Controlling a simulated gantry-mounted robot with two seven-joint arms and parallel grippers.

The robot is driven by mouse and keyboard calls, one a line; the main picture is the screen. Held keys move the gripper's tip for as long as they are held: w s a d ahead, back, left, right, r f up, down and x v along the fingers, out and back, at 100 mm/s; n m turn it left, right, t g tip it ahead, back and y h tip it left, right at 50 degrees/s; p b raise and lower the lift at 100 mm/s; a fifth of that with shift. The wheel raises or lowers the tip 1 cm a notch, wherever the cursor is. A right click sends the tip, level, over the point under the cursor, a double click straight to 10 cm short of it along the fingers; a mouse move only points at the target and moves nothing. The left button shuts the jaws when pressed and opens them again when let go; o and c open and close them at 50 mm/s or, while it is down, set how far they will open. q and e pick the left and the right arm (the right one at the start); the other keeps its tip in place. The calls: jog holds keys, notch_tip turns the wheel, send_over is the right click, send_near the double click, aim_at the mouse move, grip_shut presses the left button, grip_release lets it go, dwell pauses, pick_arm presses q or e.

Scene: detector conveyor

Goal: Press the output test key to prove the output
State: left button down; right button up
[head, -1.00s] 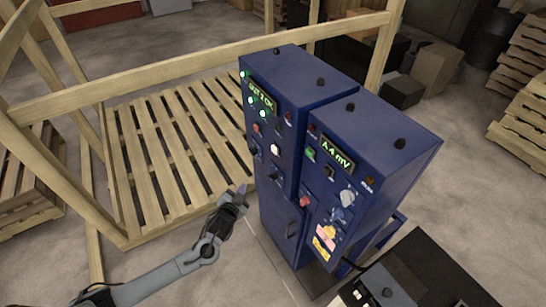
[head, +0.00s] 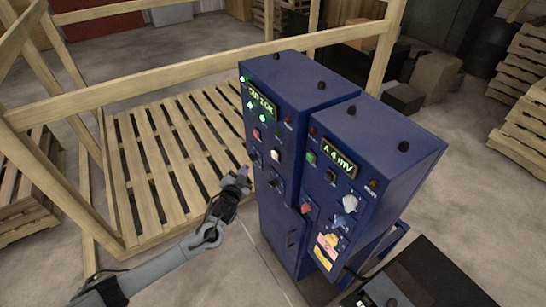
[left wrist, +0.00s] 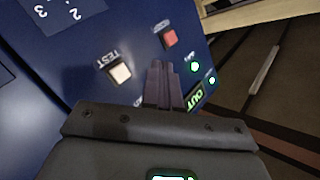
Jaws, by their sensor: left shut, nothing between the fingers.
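The blue detector cabinet's left unit (head: 286,83) has a lit green display (head: 262,105) reading OUT 2 OK. Below it are a red button (head: 257,134) and a white key (head: 275,156). In the left wrist view the white key (left wrist: 118,72) is labelled TEST, with the red button (left wrist: 170,38) beside it. My left gripper (head: 243,172) is shut and empty, just left of the panel front. In the left wrist view its fingers (left wrist: 160,66) point at the panel, off to one side of the white key and apart from it in the picture. My right gripper does not show.
The right unit (head: 390,139) has its own display (head: 339,161) reading A.4 mV, with several knobs and buttons. A wooden railing (head: 190,75) and slatted pallet (head: 160,160) stand behind and left. A dark machine (head: 430,275) is at lower right.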

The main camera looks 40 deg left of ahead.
aim_at(274, 155)
pick_arm(q)
jog(key=w+d+b, duration=0.3)
jog(key=w+b, duration=0.2)
jog(key=w, duration=0.3)
dwell(0.8)
dwell(0.8)
dwell(0.6)
jog(key=shift+w+d, duration=0.15)
jog(key=shift+w+d, duration=0.1)
jog(key=shift+w, duration=0.1)
